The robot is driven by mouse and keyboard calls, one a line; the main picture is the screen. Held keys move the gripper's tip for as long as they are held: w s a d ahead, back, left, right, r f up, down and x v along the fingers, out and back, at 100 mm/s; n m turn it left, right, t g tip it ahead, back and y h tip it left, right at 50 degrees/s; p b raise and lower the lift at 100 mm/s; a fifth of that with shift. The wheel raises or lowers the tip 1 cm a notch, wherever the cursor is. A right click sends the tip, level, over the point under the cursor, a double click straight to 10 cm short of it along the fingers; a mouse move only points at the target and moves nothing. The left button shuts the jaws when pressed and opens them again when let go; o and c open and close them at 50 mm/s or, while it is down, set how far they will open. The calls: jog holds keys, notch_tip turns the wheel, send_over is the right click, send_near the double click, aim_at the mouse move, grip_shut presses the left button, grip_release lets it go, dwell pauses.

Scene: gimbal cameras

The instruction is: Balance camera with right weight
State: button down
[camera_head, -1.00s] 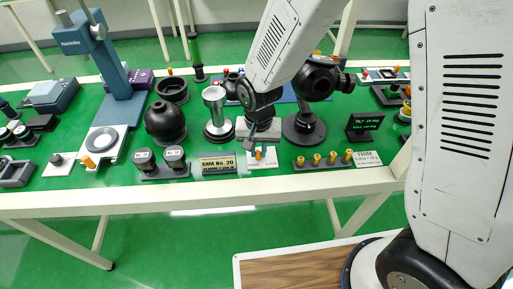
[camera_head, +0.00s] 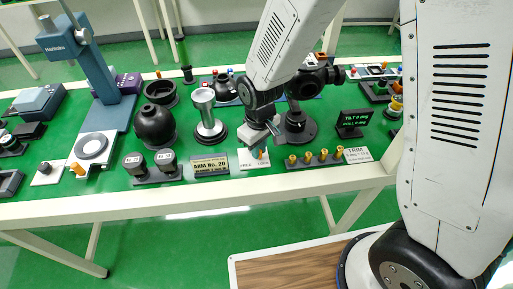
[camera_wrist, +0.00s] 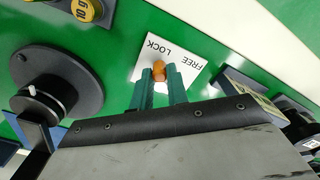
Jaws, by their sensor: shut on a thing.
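My gripper (camera_head: 258,142) is shut on the orange knob (camera_wrist: 158,70) of the white FREE/LOCK plate (camera_wrist: 178,50). The two greenish fingers sit on either side of the knob in the wrist view. The black camera (camera_head: 318,80) is mounted on a round-based stand (camera_head: 302,132) just behind and right of my gripper, partly hidden by my arm. Brass weights (camera_head: 307,157) stand in a row on the bar beside the TRIM card (camera_head: 357,154). Two dark weights (camera_head: 135,162) stand in a holder at left. A small dark display (camera_head: 353,119) shows green text, too small to read surely.
A sign reading ARM No. 20 (camera_head: 210,166) stands left of the plate. A silver-topped post (camera_head: 206,108) and a dark round pot (camera_head: 155,124) stand behind it. A blue column stand (camera_head: 95,65) is at far left. The table's front edge (camera_head: 200,197) is clear.

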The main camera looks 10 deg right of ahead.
jog(key=shift+w+d+n, duration=0.1)
jog(key=shift+d+n, duration=0.05)
jog(key=shift+n, duration=0.25)
jog(key=c, duration=1.4)
grip_release()
jog(key=shift+o, duration=0.2)
jog(key=shift+r, duration=0.1)
notch_tip(320, 180, up, 8)
jog(key=shift+f, duration=0.15)
